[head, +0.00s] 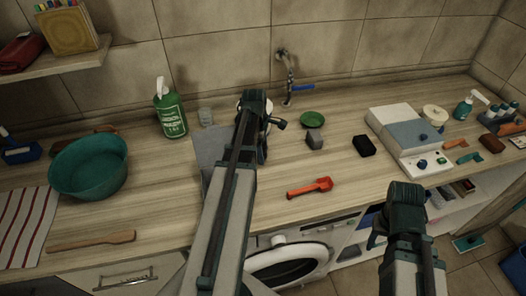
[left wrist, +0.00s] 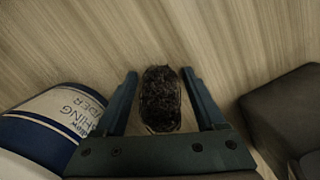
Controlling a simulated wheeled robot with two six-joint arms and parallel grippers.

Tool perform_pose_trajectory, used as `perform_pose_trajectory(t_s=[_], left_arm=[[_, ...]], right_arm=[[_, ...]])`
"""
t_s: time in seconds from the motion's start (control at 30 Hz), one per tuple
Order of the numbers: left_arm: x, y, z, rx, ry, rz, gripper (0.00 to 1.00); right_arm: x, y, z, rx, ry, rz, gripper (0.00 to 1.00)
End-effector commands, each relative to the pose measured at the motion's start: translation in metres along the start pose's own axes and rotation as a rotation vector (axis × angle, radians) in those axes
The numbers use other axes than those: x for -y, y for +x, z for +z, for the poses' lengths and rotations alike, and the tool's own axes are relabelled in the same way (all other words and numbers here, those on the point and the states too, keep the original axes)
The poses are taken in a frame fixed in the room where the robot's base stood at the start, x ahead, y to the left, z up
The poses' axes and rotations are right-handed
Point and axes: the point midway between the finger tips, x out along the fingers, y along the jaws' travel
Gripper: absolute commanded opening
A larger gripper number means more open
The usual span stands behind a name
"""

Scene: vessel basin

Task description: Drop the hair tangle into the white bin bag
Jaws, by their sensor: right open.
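The dark, fuzzy hair tangle (left wrist: 160,98) shows in the left wrist view on the wood-grain worktop. My left gripper (left wrist: 160,75) is open, with one finger on each side of the tangle and a visible gap to each. In the head view my left gripper (head: 262,128) is over the middle of the worktop, and its arm hides the tangle. My right gripper (head: 380,236) is open and empty in front of the worktop edge. I cannot make out the white bin bag in either view.
A blue-and-white washing powder container (left wrist: 55,125) stands close left of my left gripper. A dark grey block (left wrist: 290,115) is close on the right. The head view shows a red scoop (head: 310,187), teal basin (head: 88,167), green bottle (head: 170,115) and black block (head: 364,146).

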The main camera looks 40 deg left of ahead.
Motion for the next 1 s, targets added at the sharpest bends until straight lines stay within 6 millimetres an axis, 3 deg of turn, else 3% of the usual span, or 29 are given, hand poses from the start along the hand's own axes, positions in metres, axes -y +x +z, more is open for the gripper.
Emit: perform_pose_trajectory(t_s=[0.27,0.47,1.0], left_arm=[[0.000,-0.004,0.000,0.000,0.000,0.000,0.72],[0.000,-0.019,0.001,0.000,-0.001,0.000,0.72],[0.000,-0.099,0.001,0.000,0.000,0.000,0.72]], right_arm=[[0.000,-0.004,0.000,0.000,0.000,0.000,0.50],[-0.002,-0.019,0.001,0.000,0.000,0.000,0.50],[-0.009,-0.098,0.006,0.000,-0.002,0.000,0.50]])
